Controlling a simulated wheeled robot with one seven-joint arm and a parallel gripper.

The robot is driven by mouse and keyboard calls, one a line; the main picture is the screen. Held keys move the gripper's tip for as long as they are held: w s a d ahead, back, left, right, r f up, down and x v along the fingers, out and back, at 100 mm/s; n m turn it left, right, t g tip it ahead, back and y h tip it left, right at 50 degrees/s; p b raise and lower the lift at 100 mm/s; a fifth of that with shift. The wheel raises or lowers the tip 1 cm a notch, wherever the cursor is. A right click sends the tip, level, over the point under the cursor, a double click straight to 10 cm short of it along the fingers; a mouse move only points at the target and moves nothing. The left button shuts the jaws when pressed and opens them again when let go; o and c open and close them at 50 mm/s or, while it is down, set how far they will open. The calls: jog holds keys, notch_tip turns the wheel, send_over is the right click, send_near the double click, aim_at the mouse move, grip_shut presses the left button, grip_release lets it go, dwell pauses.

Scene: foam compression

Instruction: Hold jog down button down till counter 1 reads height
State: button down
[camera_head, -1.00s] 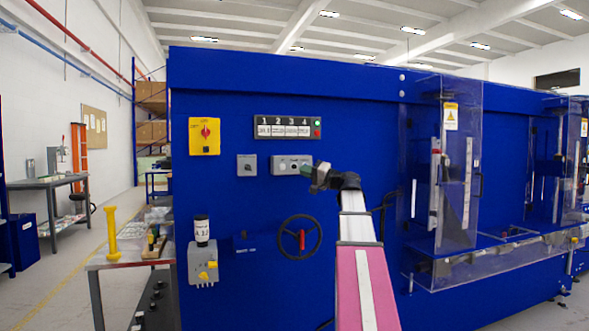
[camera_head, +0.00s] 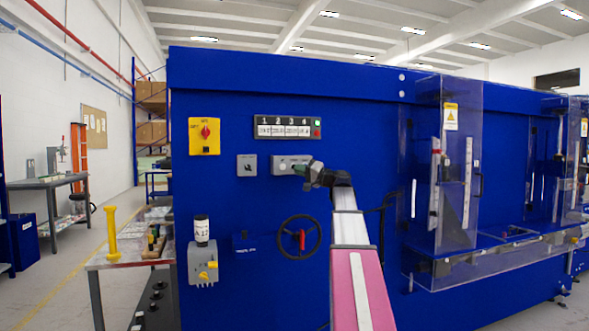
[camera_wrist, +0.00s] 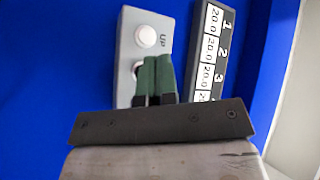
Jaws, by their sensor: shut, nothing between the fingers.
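The grey jog button panel (camera_head: 283,160) is on the blue machine front. In the wrist view it (camera_wrist: 127,62) carries a white button marked UP (camera_wrist: 150,36) and a second white button (camera_wrist: 136,69) below it, partly hidden by my fingers. My gripper (camera_head: 298,169) is shut and empty. Its green fingers (camera_wrist: 156,62) overlap the lower button in the wrist view; I cannot tell if they touch or press it. The counter panel (camera_head: 287,127) sits above. In the wrist view, counter 1 (camera_wrist: 214,19) appears to read 20.0; the lower counters are partly hidden.
A grey switch box (camera_head: 247,165) is left of the buttons, with a yellow switch (camera_head: 205,136) above. A handwheel (camera_head: 299,238) sits below. A grey box with a yellow knob (camera_head: 202,263) is lower left. A clear guard (camera_head: 462,170) stands at right.

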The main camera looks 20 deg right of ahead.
jog(key=shift+w, duration=1.25)
jog(key=shift+w, duration=0.1)
dwell(1.0)
jog(key=shift+w, duration=0.3)
jog(key=shift+w, duration=0.45)
dwell(4.9)
